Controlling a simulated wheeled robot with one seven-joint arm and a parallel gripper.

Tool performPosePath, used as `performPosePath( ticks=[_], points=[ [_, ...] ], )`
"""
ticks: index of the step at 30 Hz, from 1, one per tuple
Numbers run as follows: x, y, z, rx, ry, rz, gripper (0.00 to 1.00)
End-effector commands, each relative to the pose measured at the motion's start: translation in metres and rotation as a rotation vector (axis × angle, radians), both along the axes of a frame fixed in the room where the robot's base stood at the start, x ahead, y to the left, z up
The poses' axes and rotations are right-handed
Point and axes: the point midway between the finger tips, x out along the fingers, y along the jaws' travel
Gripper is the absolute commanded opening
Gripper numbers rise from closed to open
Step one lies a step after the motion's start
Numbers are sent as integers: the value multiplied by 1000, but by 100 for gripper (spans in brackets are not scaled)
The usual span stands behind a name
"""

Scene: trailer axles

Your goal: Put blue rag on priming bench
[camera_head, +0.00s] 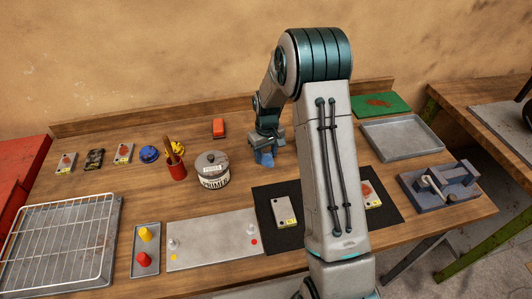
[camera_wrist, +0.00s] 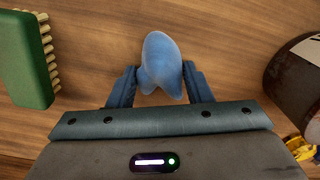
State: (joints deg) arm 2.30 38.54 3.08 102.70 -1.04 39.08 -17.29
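The blue rag (camera_wrist: 162,62) is a bunched, peaked cloth between my gripper's two fingers in the wrist view. It also shows in the head view (camera_head: 265,159) just below the fingers, toward the back of the wooden bench. My gripper (camera_wrist: 160,72) points down around the rag, one finger close on each side. I cannot tell whether the fingers press on the cloth or whether it rests on the wood. In the head view my gripper (camera_head: 266,148) is small and partly covers the rag. No label in view tells which surface is the priming bench.
On the wooden bench (camera_head: 110,185), a primer can (camera_head: 212,172) and a red cup (camera_head: 177,170) stand left of my gripper. A green brush (camera_wrist: 28,60) lies near it in the wrist view. A grey tray (camera_head: 402,137) sits right. Another bench (camera_head: 450,105) adjoins at right.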

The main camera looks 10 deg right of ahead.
Motion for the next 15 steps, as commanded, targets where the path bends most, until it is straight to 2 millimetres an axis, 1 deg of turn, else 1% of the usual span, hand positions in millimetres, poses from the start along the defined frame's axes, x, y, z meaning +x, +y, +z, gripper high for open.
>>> performPosePath(
  ticks=[1, 2, 10, 15],
  points=[
    [0, 0, 0, 0, 0, 0, 60],
    [0, 0, 0, 0, 0, 0, 65],
    [0, 0, 1, 0, 0, 0, 65],
    [1, 0, 10, 0, -2, 0, 65]
  ],
)
